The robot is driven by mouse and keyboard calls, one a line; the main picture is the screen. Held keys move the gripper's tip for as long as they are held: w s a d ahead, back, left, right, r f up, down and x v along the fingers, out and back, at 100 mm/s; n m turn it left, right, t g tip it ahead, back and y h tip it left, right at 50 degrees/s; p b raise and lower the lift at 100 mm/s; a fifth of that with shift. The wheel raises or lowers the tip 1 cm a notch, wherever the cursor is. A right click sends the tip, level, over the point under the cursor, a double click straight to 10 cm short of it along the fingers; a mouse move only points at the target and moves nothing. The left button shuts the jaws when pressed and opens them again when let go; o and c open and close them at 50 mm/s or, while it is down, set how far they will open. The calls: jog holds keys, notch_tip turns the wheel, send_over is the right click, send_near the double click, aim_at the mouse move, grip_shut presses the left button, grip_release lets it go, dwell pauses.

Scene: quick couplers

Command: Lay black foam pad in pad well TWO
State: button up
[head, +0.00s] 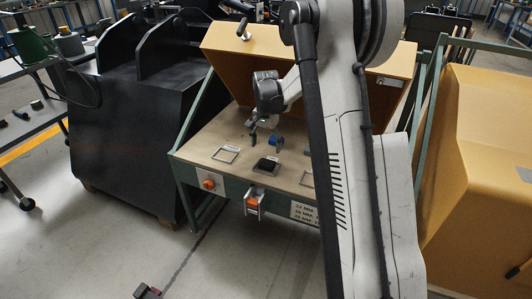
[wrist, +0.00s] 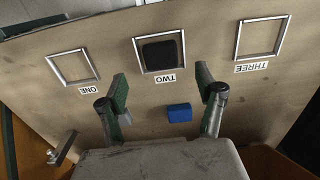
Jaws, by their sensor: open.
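The black foam pad (wrist: 161,51) lies inside the square frame of pad well TWO (wrist: 139,65) in the wrist view, flat as far as I can see. In the head view the black pad (head: 266,165) sits at the middle of the bench top. My gripper (wrist: 162,82) is open and empty above the bench, its fingers wide apart. It also shows in the head view (head: 265,135), behind the pad and apart from it. A blue block (wrist: 179,113) lies on the bench below and between the fingers.
Empty well ONE (wrist: 88,75) and empty well THREE (wrist: 238,40) flank well TWO. A slanted tan panel (head: 225,70) rises behind the bench top (head: 200,150). An orange button box (head: 208,184) is at the front edge. My arm hides the bench's right part in the head view.

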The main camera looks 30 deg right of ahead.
jog(key=s+a+r+n+t, duration=0.2)
jog(key=s+a+r, duration=0.45)
jog(key=r, duration=0.25)
jog(key=s+a+r+n+t, duration=0.1)
jog(key=s+a+r+n, duration=0.2)
jog(key=s+a+r, duration=0.45)
jog(key=s+a+n+t, duration=0.2)
jog(key=s+a, duration=0.1)
jog(key=s, duration=0.6)
jog(key=s+a+r+n+t, duration=0.1)
jog(key=s+a+n+t, duration=0.1)
jog(key=s, duration=0.8)
jog(key=shift+a+r+n, duration=0.15)
jog(key=shift+a+n, duration=0.4)
jog(key=shift+n, duration=0.15)
jog(key=shift+r+p, duration=0.15)
jog(key=shift+p, duration=0.2)
notch_tip(320, 180, up, 8)
jog(key=p, duration=0.8)
jog(key=shift+r+p, duration=0.25)
jog(key=shift+p, duration=0.05)
